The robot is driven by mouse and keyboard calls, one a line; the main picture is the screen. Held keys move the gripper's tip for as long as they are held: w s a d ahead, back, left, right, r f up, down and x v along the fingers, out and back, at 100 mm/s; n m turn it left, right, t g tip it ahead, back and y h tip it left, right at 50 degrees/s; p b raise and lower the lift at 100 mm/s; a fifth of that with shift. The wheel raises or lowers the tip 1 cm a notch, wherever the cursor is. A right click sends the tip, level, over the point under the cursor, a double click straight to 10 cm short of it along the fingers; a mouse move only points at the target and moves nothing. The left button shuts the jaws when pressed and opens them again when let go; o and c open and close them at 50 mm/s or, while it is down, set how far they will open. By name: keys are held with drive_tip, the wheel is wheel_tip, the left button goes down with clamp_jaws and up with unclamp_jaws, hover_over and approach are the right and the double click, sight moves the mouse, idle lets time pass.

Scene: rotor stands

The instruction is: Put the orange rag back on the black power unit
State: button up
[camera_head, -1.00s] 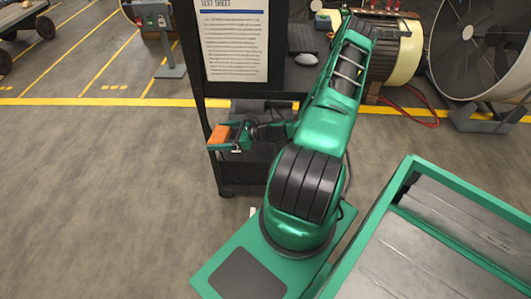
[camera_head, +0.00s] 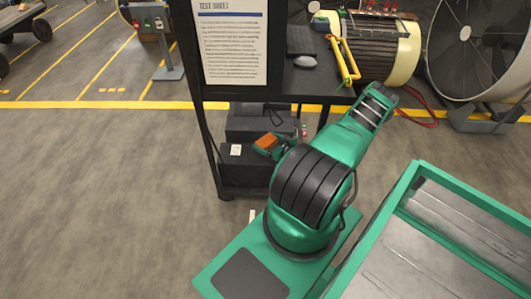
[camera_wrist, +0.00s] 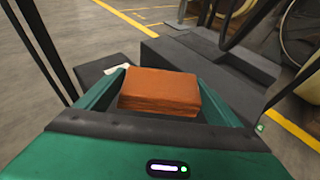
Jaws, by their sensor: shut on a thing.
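The orange rag (camera_head: 268,141) is a folded, block-like piece. My gripper (camera_head: 272,145) is shut on it, with green fingers on both sides of the rag in the wrist view (camera_wrist: 160,92). A black unit (camera_head: 258,124) stands on the lower part of the dark rack, behind the rag in the head view. A lower dark box part (camera_head: 238,172) with a white label is beside and below it. In the wrist view the dark unit (camera_wrist: 205,58) is just beyond the rag. I cannot tell whether the rag touches it; its underside is hidden.
The rack's upper shelf (camera_head: 290,82) and its upright posts (camera_head: 208,150) frame the space around my gripper. A text sheet (camera_head: 232,45) hangs on the rack. A yellow-handled tool (camera_head: 345,60) is at the shelf's right.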

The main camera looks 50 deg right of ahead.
drive_tip(key=shift+f, duration=3.2)
drive_tip(key=o, duration=1)
drive_tip(key=shift+v, duration=3.75)
drive_tip(key=shift+r, duration=0.15)
